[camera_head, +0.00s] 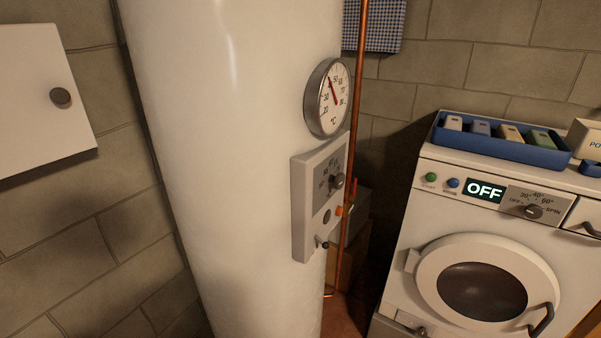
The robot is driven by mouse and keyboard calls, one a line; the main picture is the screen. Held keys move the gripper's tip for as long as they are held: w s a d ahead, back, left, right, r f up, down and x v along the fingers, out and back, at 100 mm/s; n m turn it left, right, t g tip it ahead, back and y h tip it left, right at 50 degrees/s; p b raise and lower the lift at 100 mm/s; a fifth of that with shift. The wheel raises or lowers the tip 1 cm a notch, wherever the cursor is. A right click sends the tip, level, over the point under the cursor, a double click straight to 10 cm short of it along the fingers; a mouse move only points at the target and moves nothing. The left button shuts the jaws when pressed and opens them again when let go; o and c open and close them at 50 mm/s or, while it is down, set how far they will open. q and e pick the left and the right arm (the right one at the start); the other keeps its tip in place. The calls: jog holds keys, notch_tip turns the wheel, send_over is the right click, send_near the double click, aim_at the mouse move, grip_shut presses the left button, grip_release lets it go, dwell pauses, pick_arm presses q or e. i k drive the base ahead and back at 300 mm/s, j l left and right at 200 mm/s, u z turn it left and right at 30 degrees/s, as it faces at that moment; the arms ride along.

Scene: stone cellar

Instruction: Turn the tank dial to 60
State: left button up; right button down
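A tall white tank (215,150) stands left of centre. A grey control box (308,220) is fixed on its right side. The tank dial (336,181) is a small dark knob on the box's grey scale plate, whose numbers are too small to read surely. I cannot tell which mark the knob points at. Above the box is a round thermometer (327,98) in °C, its red needle pointing up and slightly left, near the 50 mark. Neither of my grippers is in view.
A copper pipe (352,120) runs upright just right of the control box. A white washing machine (480,225) stands at the right, its display reading OFF, with a blue tray (490,141) of several coloured pieces on top. A white wall cabinet (40,95) is at the left.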

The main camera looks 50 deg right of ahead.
aim_at(339, 180)
jog(key=z, duration=1.7)
